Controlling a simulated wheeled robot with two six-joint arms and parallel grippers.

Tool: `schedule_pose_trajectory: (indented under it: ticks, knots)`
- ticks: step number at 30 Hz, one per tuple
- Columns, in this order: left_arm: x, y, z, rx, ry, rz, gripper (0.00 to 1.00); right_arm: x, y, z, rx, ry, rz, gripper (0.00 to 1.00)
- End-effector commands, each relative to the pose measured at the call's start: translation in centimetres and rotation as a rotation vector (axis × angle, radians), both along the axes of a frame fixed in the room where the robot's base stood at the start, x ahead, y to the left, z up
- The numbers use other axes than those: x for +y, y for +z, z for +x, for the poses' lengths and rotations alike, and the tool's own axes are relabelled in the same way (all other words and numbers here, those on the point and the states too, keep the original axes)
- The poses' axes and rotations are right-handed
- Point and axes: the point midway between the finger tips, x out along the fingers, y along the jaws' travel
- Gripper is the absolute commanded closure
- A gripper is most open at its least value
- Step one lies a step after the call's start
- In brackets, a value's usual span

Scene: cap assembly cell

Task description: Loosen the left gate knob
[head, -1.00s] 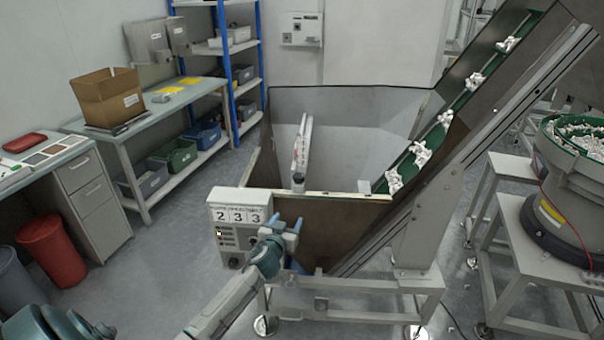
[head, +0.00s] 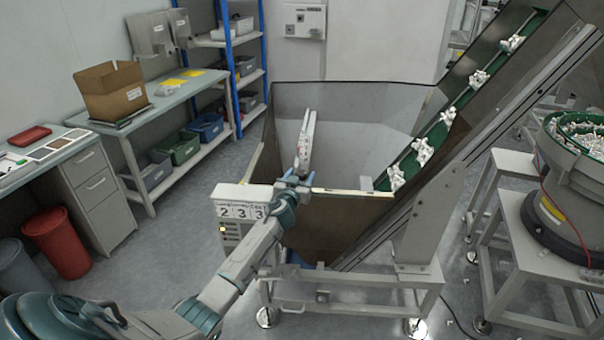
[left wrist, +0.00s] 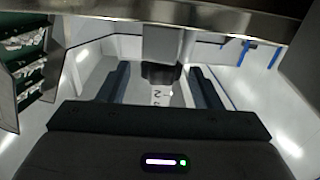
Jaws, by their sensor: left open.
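My left gripper (head: 294,181) is open at the top edge of the hopper's near wall, by the foot of the pale upright gate strip (head: 306,143). In the left wrist view, the two dark fingers of my left gripper (left wrist: 158,88) stand apart. A dark knob (left wrist: 160,73) under a grey block shows between them, with a gap visible on each side. A white plate with digits shows just below the knob. In the head view the knob is hidden behind the gripper. My right gripper is not in view.
The control box (head: 240,211) showing 233 stands just left of the hopper, partly behind my left arm. The hopper wall (head: 340,225) and the inclined conveyor (head: 440,125) with white parts lie to the right. A bowl feeder (head: 575,170) stands at far right.

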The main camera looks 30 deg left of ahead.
Motion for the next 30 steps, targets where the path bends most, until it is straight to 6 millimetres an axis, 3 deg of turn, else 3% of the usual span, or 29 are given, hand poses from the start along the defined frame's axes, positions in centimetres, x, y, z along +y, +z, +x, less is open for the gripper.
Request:
schedule_pose_trajectory:
  ticks: [6,16,23,30]
  knots:
    - [0.5,-0.1,1.7,0.0,0.001,-0.001,0.42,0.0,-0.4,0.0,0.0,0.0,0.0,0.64]
    - [0.5,-0.1,1.9,0.001,0.0,0.0,0.42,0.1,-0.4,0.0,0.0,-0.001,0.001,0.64]
    - [0.5,-0.1,1.9,0.001,0.0,0.0,0.86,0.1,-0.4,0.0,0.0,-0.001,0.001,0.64]
    - [0.5,-0.3,1.9,0.0,0.012,-0.001,0.86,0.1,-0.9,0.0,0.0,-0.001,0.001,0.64]
